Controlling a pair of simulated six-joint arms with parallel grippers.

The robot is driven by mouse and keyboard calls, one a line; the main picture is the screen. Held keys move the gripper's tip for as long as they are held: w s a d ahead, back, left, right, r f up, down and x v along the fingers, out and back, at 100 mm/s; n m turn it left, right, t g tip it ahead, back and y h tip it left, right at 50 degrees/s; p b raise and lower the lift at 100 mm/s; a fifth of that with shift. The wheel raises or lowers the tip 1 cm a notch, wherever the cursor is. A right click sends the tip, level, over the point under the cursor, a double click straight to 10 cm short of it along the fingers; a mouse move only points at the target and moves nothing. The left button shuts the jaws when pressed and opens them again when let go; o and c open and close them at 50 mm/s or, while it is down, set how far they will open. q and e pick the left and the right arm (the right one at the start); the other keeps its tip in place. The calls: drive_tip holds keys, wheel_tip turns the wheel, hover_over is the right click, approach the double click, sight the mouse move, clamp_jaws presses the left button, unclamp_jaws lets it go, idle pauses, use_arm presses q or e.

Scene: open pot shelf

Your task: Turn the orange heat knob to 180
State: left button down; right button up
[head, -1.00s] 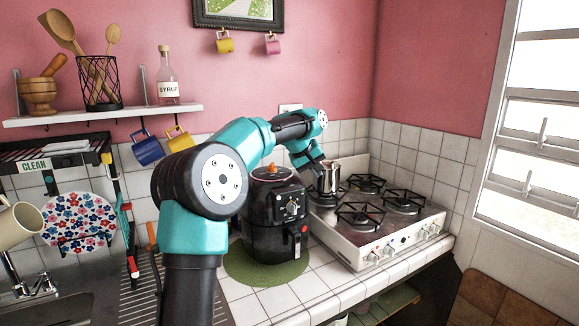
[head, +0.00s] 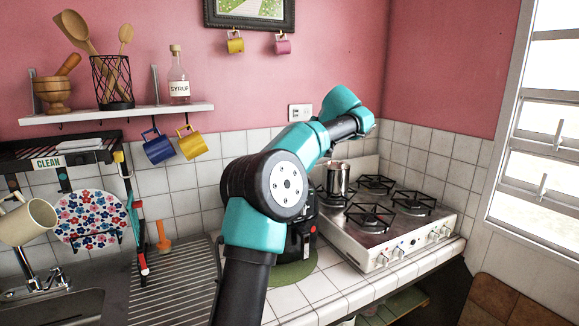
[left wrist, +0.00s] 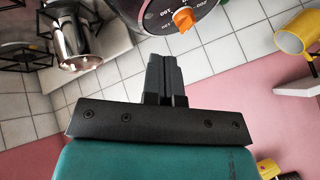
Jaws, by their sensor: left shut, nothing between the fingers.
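The orange heat knob (left wrist: 183,20) sits on the dark round top of the air fryer (left wrist: 150,17) at the top of the left wrist view. Pale dial numbers ring it, upside down and too small to read surely. My left gripper (left wrist: 164,58) is shut and empty, its fingertips just short of the knob in that picture; I cannot tell the gap in depth. In the head view the black air fryer (head: 305,232) is mostly hidden behind my left arm, and the knob and left gripper are hidden too. My right gripper is not in view.
A metal pot (head: 336,181) stands on the white stove (head: 375,262) right of the fryer; it also shows in the left wrist view (left wrist: 75,42). A yellow mug (head: 192,144) and a blue mug (head: 158,149) hang under the shelf (head: 120,113).

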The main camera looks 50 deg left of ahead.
use_arm(q)
drive_tip(key=shift+f, duration=0.1)
drive_tip(key=x, duration=0.9)
drive_tip(key=shift+a+f, duration=0.2)
drive_tip(key=s+a, duration=0.1)
drive_tip(key=a, duration=0.1)
drive_tip(key=shift+s+a+f, duration=0.1)
drive_tip(key=shift+s+a, duration=0.25)
drive_tip(key=shift+s, duration=0.05)
drive_tip(key=shift+s+a, duration=0.2)
drive_tip(key=shift+a, duration=0.2)
drive_tip(key=shift+s+m+t, duration=0.4)
drive_tip(key=shift+m+t, duration=0.4)
drive_tip(key=shift+m, duration=0.4)
